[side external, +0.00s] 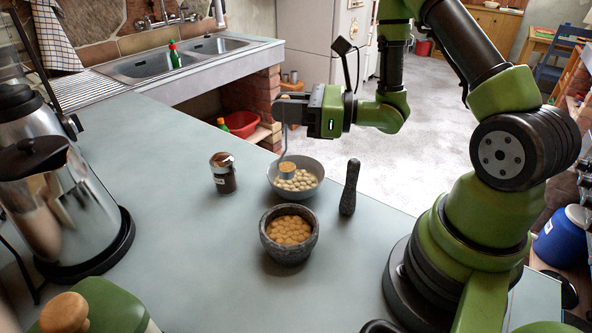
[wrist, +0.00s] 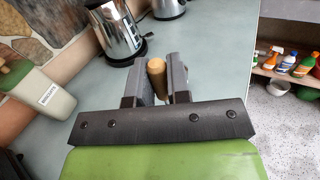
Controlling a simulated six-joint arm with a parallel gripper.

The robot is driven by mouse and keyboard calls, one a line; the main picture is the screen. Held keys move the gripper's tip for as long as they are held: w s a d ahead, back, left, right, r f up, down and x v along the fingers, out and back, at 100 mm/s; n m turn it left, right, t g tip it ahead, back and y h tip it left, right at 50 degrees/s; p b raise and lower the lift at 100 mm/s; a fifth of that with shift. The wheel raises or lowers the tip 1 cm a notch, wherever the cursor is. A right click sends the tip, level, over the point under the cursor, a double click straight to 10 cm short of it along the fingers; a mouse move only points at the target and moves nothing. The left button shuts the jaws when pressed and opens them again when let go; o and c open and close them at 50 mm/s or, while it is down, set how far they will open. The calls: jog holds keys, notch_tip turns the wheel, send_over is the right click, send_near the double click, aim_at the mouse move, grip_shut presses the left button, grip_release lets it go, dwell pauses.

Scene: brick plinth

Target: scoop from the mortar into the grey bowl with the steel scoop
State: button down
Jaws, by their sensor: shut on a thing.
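My gripper (side external: 287,110) is shut on the upright handle of the steel scoop (side external: 286,174). In the wrist view the wooden handle end (wrist: 156,70) sits between the two fingers (wrist: 158,84). The scoop's cup is low at the left back part of the grey bowl (side external: 312,192), and tan stuff shows at its top. I cannot tell whether the cup touches the contents. The grey bowl holds several pale round pieces. The dark stone mortar (side external: 288,252) stands in front of the bowl and holds tan lumps. The wrist view shows neither bowl nor mortar.
A dark pestle (side external: 349,188) stands upright right of the bowl. A jar with a metal lid (side external: 223,173) stands to the left. A steel kettle (side external: 60,185) and a green canister (side external: 105,305) are at the counter's left. The counter between them is clear.

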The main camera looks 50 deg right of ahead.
jog(key=shift+d+f+m+t+h, duration=0.25)
jog(key=shift+d+m+h, duration=0.15)
jog(key=shift+d+h, duration=0.1)
jog(key=shift+d+f+m+t+h, duration=0.15)
jog(key=shift+d+m+t+h, duration=0.1)
jog(key=shift+d+m+h, duration=0.2)
jog(key=shift+d, duration=0.15)
